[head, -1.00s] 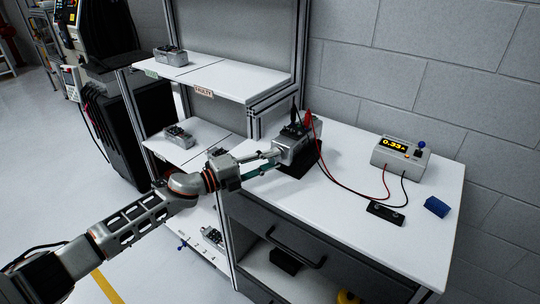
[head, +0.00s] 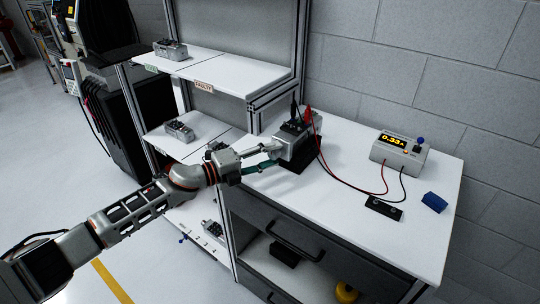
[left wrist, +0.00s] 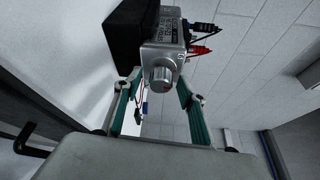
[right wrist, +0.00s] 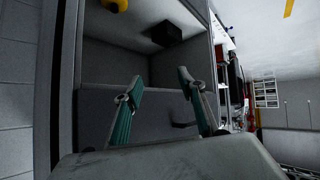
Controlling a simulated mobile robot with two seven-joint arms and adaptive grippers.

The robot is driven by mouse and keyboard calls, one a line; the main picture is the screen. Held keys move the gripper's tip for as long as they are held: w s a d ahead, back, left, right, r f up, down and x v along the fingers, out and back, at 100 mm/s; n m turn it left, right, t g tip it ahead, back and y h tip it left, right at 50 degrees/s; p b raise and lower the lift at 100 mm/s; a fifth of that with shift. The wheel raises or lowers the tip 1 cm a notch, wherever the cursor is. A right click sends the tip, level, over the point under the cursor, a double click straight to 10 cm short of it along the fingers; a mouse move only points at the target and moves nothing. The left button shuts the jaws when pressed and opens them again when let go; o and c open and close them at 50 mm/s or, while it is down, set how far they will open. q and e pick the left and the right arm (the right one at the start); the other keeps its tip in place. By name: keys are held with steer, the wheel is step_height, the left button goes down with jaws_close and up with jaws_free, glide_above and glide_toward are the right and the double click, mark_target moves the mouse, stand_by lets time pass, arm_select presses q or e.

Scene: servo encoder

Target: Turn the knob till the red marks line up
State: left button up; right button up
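The grey servo encoder unit (head: 300,143) sits on a black block (head: 292,165) at the left end of the white bench. Its round silver knob (left wrist: 162,76) faces my left gripper in the left wrist view. A small reddish mark seems to show on the knob; whether it lines up with another mark is too small to tell. My left gripper (left wrist: 157,82) is open, one finger on each side of the knob, with visible gaps. In the head view it (head: 272,156) is at the unit's left face. My right gripper (right wrist: 159,82) is open and empty, facing the drawers.
A meter (head: 398,150) reading about 0.33 joins the unit by red and black leads. A black plate (head: 383,208) and a blue block (head: 434,202) lie on the bench. Shelves with grey units, one labelled FAULTY (head: 203,87), stand left.

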arm_select(q)
steer(key=shift+a, duration=0.1)
steer(key=v, duration=1.1)
steer(key=shift+s+a, duration=0.3)
steer(key=shift+a, duration=0.05)
steer(key=s+d+f+n+t+y, duration=0.1)
steer(key=s+f+n+t+y, duration=0.45)
steer(key=f+n, duration=0.7)
steer(key=s+a+f+n+g+y, duration=0.2)
steer(key=s+a+f+n+y, duration=0.1)
steer(key=s+a+f+n, duration=0.2)
steer(key=s+a+f+n+g+y, duration=0.1)
steer(key=s+a+f+n+y, duration=0.3)
steer(key=s+f+n, duration=0.6)
steer(key=s+a+f, duration=0.2)
steer(key=s+f, duration=0.1)
steer(key=s, duration=0.5)
steer(key=shift+s+a+g, duration=0.25)
steer(key=shift+s+g, duration=0.1)
stand_by(1.4)
